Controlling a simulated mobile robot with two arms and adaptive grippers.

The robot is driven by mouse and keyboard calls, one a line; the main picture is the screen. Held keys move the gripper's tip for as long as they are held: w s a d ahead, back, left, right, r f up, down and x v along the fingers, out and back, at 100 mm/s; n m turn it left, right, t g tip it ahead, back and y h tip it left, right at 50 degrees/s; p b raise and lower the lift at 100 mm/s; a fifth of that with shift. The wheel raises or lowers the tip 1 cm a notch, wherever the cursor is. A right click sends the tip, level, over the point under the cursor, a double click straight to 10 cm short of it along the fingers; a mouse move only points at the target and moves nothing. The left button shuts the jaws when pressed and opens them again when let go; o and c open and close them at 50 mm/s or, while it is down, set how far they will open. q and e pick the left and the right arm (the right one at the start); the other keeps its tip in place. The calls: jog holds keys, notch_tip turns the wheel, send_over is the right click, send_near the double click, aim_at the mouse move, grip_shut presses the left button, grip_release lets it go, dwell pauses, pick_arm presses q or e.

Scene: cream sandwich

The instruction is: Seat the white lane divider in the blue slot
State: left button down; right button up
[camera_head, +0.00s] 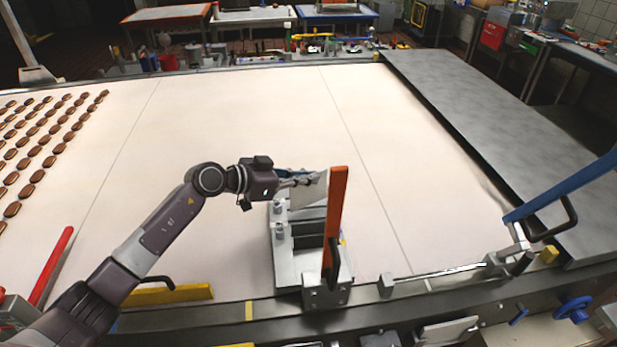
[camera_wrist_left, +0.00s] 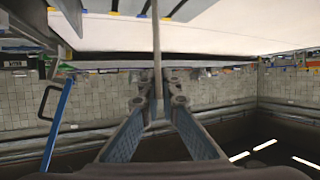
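The white lane divider (camera_head: 312,192) is a thin pale plate at my left gripper (camera_head: 300,179), above the grey metal fixture on the near side of the belt. The left wrist view shows the divider (camera_wrist_left: 157,55) edge-on as a thin upright strip between the fingertips (camera_wrist_left: 160,90). The fingers are closed on it. The orange upright lever stands just right of the divider and hides part of the fixture. I cannot clearly make out the blue slot. My right gripper is not in view.
The grey fixture (camera_head: 284,262) sits below the divider, and the orange lever (camera_head: 337,205) rises beside it. A blue lever (camera_head: 562,188) stands at the right edge. Rows of brown biscuits (camera_head: 48,162) lie at left. The middle of the pale belt (camera_head: 235,110) is clear.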

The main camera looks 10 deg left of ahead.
pick_arm(q)
jog(key=shift+f, duration=0.3)
jog(key=c, duration=2.6)
grip_release()
jog(key=shift+f, duration=0.25)
jog(key=shift+c, duration=0.2)
jog(key=o, duration=0.5)
jog(key=shift+a+r, duration=0.15)
jog(key=shift+r, duration=0.25)
jog(key=b+v, duration=0.2)
jog(key=v, duration=0.9)
jog(key=shift+s+a+r, duration=0.1)
jog(key=shift+s+a, duration=0.1)
jog(key=shift+s, duration=0.2)
